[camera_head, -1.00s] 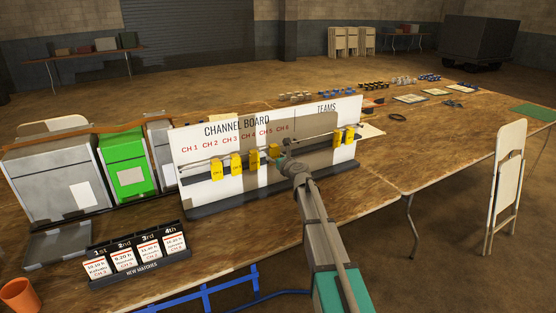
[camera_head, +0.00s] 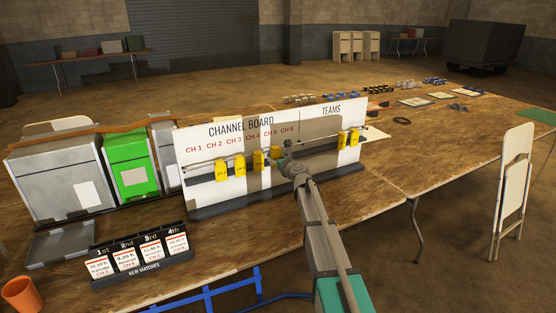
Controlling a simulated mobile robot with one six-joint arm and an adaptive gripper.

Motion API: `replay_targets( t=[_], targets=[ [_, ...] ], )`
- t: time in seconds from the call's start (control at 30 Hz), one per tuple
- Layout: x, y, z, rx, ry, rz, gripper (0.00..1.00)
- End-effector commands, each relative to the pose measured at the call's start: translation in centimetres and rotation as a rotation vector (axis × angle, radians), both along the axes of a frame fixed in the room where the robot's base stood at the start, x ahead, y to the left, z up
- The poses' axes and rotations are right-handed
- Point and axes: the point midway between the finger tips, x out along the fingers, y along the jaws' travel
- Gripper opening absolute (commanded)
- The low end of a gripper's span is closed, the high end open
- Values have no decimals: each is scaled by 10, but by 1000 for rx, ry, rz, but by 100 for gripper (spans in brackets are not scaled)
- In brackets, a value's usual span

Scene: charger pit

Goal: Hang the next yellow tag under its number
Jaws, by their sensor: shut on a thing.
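The white channel board (camera_head: 215,190) stands upright on the table, with red labels CH 1 to CH 6 at left and TEAMS at right. Three yellow tags hang from its rail at left: one tag (camera_head: 221,170), a second (camera_head: 240,165) and a third (camera_head: 258,161). Two more yellow tags (camera_head: 342,140) (camera_head: 354,137) hang under TEAMS. My gripper (camera_head: 281,158) is in front of the board, shut on another yellow tag (camera_head: 274,153) near the rail, below about CH 5. My gripper hides part of this tag, and I cannot tell whether it touches the rail.
A rack of cards marked NEW MATCHES (camera_head: 142,269) stands in front at left, beside a grey tray (camera_head: 62,243) and an orange cup (camera_head: 22,294). Grey and green cases (camera_head: 130,178) stand left of the board. A folding chair (camera_head: 514,180) stands at right.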

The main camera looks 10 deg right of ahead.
Motion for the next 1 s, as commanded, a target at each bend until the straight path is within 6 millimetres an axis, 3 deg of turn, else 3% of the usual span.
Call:
replay_targets(
  t=[0.27, 0.3, 0.5, 1.0],
  targets=[
    [0, 0, 0, 0, 0, 0, 19],
    [0, 0, 0, 0, 0, 0, 64],
    [0, 1, 0, 0, 0, 1, 100],
    [0, 1, 0, 0, 0, 1, 100]
  ],
)
